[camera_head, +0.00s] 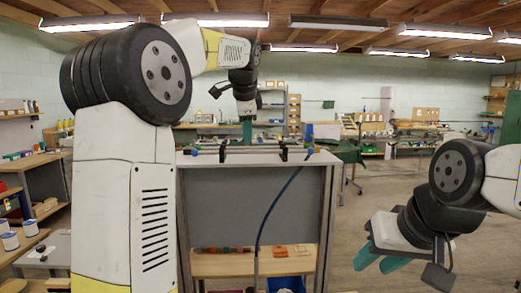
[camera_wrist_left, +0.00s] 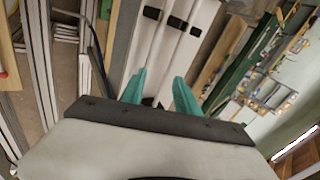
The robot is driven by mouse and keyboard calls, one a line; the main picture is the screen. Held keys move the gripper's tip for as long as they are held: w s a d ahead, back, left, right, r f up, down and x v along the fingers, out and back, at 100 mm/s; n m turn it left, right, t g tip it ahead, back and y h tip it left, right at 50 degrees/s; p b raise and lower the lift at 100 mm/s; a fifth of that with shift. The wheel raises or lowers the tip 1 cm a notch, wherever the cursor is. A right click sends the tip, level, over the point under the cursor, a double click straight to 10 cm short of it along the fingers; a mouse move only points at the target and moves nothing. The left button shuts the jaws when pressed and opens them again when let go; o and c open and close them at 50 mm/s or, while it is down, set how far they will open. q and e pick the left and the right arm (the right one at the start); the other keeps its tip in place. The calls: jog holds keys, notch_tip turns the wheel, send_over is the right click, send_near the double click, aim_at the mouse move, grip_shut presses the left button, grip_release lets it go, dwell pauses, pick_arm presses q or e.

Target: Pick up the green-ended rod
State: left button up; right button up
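A workbench (camera_head: 203,162) stands in the middle of the head view. Small black holders (camera_head: 284,150) and thin bars lie along its top, with a blue piece (camera_head: 309,130) at the right end. They are too small to tell which is the green-ended rod. My left gripper (camera_head: 247,131) hangs over the bench top with its teal fingers pointing down. In the left wrist view its fingers (camera_wrist_left: 159,92) stand apart with nothing between them. My right gripper (camera_head: 382,257) is low at the right, away from the bench, with its teal fingers apart and empty.
A blue cord (camera_head: 272,207) hangs down the bench front. A shelf below the bench top (camera_head: 235,264) holds orange pieces (camera_head: 280,251). Shelves with spools (camera_head: 29,228) stand at the left. The floor at the right is mostly free.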

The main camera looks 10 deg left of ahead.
aim_at(253, 148)
pick_arm(q)
jog(key=w, duration=0.1)
jog(key=w+m, duration=0.1)
jog(key=shift+w+d+r, duration=0.2)
jog(key=shift+w+d, duration=0.05)
jog(key=shift+w, duration=0.05)
jog(key=shift+w+f, duration=0.2)
jog(key=shift+w, duration=0.1)
jog(key=x, duration=0.7)
jog(key=shift+c, duration=0.5)
grip_shut()
dwell(0.4)
